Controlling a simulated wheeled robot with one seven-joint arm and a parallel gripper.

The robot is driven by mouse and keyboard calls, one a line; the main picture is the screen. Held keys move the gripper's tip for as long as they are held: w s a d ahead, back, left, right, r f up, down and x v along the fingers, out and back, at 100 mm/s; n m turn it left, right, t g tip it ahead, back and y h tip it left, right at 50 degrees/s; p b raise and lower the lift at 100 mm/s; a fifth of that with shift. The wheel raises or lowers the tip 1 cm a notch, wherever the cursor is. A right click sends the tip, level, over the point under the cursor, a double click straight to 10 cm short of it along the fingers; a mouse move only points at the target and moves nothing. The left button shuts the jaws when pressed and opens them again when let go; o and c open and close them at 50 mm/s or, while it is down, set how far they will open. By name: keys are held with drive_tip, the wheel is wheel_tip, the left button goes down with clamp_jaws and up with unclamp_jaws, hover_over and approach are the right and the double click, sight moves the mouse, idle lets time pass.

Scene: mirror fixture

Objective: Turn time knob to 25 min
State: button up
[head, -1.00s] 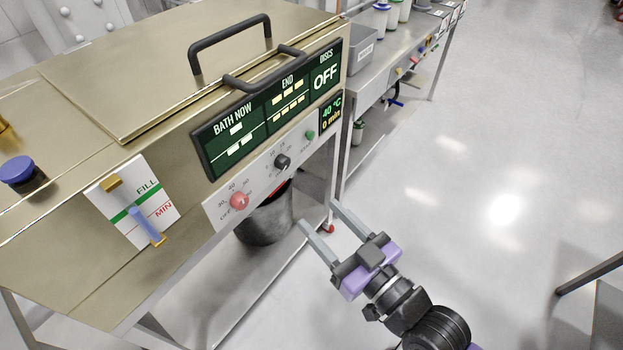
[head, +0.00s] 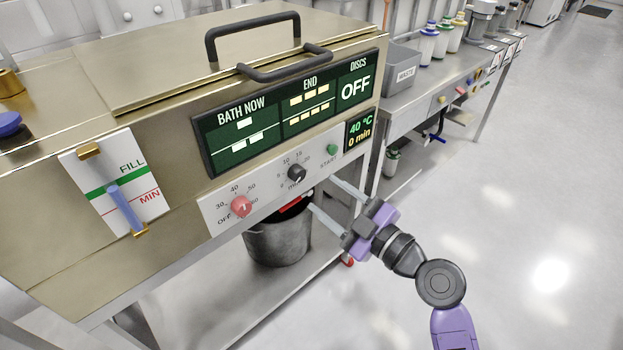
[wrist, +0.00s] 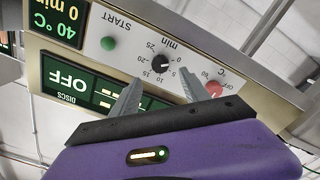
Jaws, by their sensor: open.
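The time knob (head: 296,173) is a small black dial on the light control strip, with a scale marked in minutes around it. It also shows in the wrist view (wrist: 160,64), where the scale appears upside down. The display (head: 359,131) beside it reads 40 °C and 0 min. My gripper (head: 322,194) is open and empty, a little in front of the strip, to the right of and below the knob in the head view. In the wrist view, the knob appears between and just beyond the two fingertips (wrist: 160,78), apart from them.
The red temperature knob (head: 241,206) is left of the time knob, and the green START button (head: 332,150) is right of it. A dark bucket (head: 278,240) stands below the strip. The WASTE bin (head: 402,75) is on the side bench. Open floor lies right.

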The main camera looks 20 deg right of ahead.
sight(300, 176)
drive_tip(key=x, duration=0.7)
drive_tip(key=shift+w+a, duration=0.15)
drive_tip(key=shift+w, duration=0.1)
drive_tip(key=shift+c, duration=0.2)
clamp_jaws()
